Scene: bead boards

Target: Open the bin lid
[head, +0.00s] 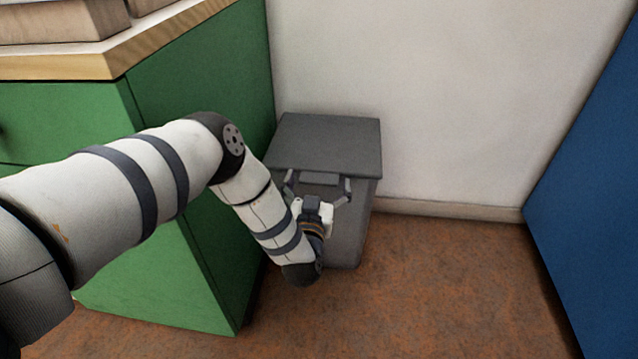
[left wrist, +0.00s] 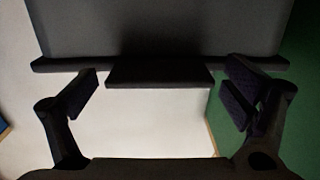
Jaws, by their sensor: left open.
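A dark grey bin (head: 352,225) stands on the floor against the wall, beside the green cabinet. Its flat lid (head: 325,138) is closed, and a small tab (head: 320,179) sticks out at the lid's front edge. My left gripper (head: 319,183) is open in front of the bin, with its fingers spread on either side of the tab. In the left wrist view the tab (left wrist: 160,73) lies between the two open fingers, with gaps on both sides. The bin's body (left wrist: 160,28) fills the top of that view. My right gripper does not show.
The green cabinet (head: 200,75) with a wooden top (head: 150,50) stands close on the bin's left. A white wall (head: 450,90) is behind it. A blue panel (head: 590,200) stands at the right. The brown floor (head: 450,290) between is clear.

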